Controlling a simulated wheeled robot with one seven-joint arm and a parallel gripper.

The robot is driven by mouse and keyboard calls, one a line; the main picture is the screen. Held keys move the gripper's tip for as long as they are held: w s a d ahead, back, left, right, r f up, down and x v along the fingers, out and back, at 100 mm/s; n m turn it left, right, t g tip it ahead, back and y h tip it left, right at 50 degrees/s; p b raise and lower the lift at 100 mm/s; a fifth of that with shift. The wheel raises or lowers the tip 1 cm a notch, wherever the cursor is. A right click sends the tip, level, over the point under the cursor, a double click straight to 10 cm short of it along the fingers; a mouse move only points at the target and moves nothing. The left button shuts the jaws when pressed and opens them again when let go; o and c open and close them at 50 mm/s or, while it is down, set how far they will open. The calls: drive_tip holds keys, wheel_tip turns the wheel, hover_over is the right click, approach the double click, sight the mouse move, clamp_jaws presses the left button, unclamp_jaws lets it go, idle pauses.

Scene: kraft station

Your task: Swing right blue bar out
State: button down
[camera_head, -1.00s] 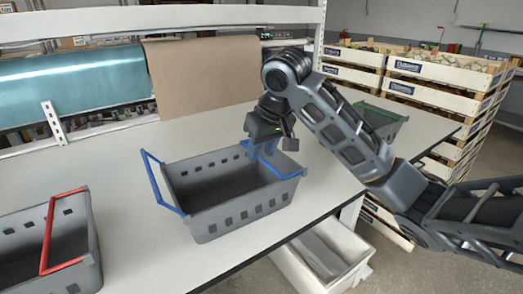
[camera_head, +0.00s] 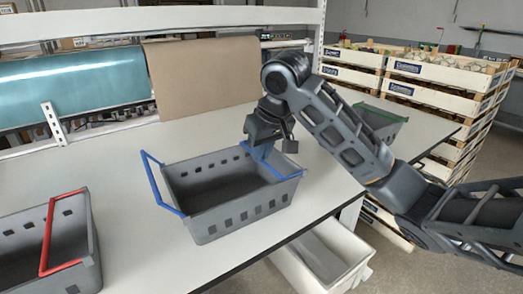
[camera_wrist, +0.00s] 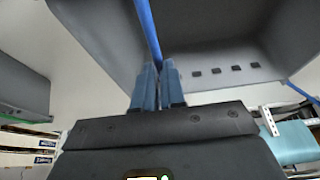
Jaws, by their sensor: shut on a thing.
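The grey basket with blue bars (camera_head: 240,212) stands on the white table in the head view. Its left blue bar (camera_head: 152,178) is tilted outward past the left end. Its right blue bar (camera_head: 285,177) is at the right end, partly hidden behind my gripper; it also shows in the wrist view (camera_wrist: 148,28). My gripper (camera_head: 264,150) is at the right end of the basket. In the wrist view its blue-grey fingers (camera_wrist: 158,84) are closed on the right blue bar.
A grey basket with a red bar (camera_head: 48,240) stands at the lower left. A basket with a green bar (camera_head: 382,122) stands at the right, behind my arm. Brown paper (camera_head: 200,75) and a teal roll (camera_head: 70,88) are at the back. A white bin (camera_head: 325,255) is below the table edge.

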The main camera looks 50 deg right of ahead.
drive_tip(key=shift+r, duration=0.15)
drive_tip(key=s+d+m+t+y, duration=0.3)
drive_tip(key=d+m+t+y, duration=0.4)
drive_tip(key=y, duration=1.1)
drive_tip(key=shift+s+d+r+t, duration=0.3)
drive_tip(key=shift+d+t, duration=1.55)
drive_tip(key=shift+t, duration=0.25)
